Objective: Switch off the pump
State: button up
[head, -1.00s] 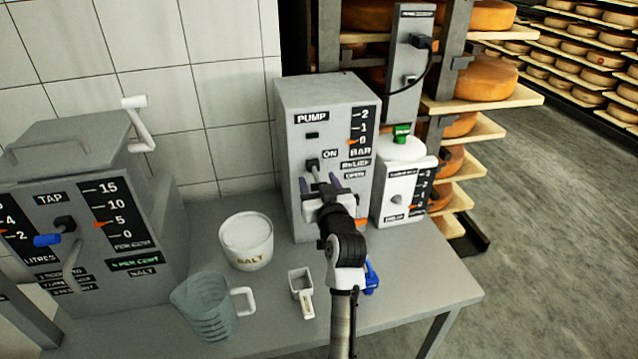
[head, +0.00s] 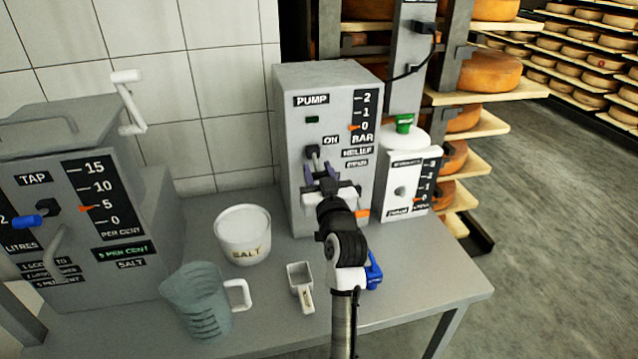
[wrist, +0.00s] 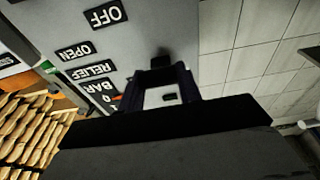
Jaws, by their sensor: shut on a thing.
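The pump (head: 290,170) is a grey box on the table, labelled PUMP, with a dark switch mount (head: 312,152) beside the ON label. A small green lamp (head: 312,119) shows above it. The orange pressure pointer (head: 354,127) is near 0 BAR. My gripper (head: 328,176) is in front of the pump face, shut on the switch lever; the jaws hide most of the lever. In the wrist view the fingers (wrist: 168,80) meet at the dark switch mount (wrist: 163,59). That view is upside down, with the OFF label (wrist: 104,15) at the top.
A salt tub (head: 243,232), clear jug (head: 200,300) and white scoop (head: 301,288) sit to the left. A blue handle (head: 373,272) is beside my arm. The tap machine (head: 70,200) is far left.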

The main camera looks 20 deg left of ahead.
dwell(0.3)
jog(key=o, duration=1)
jog(key=b+v, duration=0.3)
jog(key=v, duration=1.1)
jog(key=shift+w+f, duration=0.1)
jog(key=shift+f, duration=0.05)
